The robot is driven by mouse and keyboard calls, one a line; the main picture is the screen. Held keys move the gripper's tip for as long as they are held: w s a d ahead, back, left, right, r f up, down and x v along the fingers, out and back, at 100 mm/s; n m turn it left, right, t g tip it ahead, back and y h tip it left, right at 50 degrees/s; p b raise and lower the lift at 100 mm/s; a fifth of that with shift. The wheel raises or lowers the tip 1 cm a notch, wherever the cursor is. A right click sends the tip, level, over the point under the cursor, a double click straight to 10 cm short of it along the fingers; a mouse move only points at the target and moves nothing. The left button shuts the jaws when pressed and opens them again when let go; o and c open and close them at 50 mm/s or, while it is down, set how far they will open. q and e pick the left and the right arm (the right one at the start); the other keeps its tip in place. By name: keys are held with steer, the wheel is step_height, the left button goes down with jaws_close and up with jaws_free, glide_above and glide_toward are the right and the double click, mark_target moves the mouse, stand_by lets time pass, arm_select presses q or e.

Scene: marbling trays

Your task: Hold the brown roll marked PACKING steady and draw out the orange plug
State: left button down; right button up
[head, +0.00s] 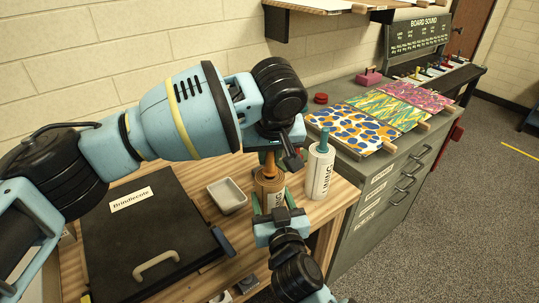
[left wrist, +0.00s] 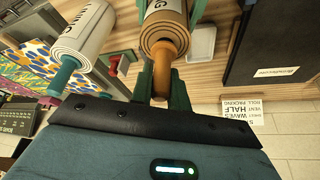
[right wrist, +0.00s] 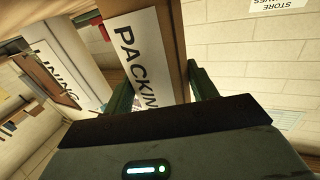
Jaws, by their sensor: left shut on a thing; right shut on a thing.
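The brown roll marked PACKING (head: 269,186) stands upright on the wooden table, and its label (right wrist: 138,62) fills the middle of the right wrist view. My right gripper (head: 270,203) is shut on the roll's body from the near side, with a green finger on either side. The orange plug (left wrist: 161,72) stands at the roll's top end, its inner end at the core of the brown spiral (left wrist: 163,38). How deep it sits is hidden. My left gripper (left wrist: 160,92) is shut on the plug from above. In the head view my left wrist partly covers the plug.
A white roll marked LINING (head: 320,172) with a blue-green plug (head: 324,140) stands close to the right. A small grey tray (head: 213,187) and a black case (head: 150,225) lie to the left. A grey cabinet (head: 385,190) with marbled sheets is at the right.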

arm_select(q)
steer(key=shift+r, duration=1.5)
arm_select(e)
steer(key=o, duration=1.2)
steer(key=shift+c, duration=0.2)
steer(key=v, duration=1.2)
steer(key=shift+f, duration=0.1)
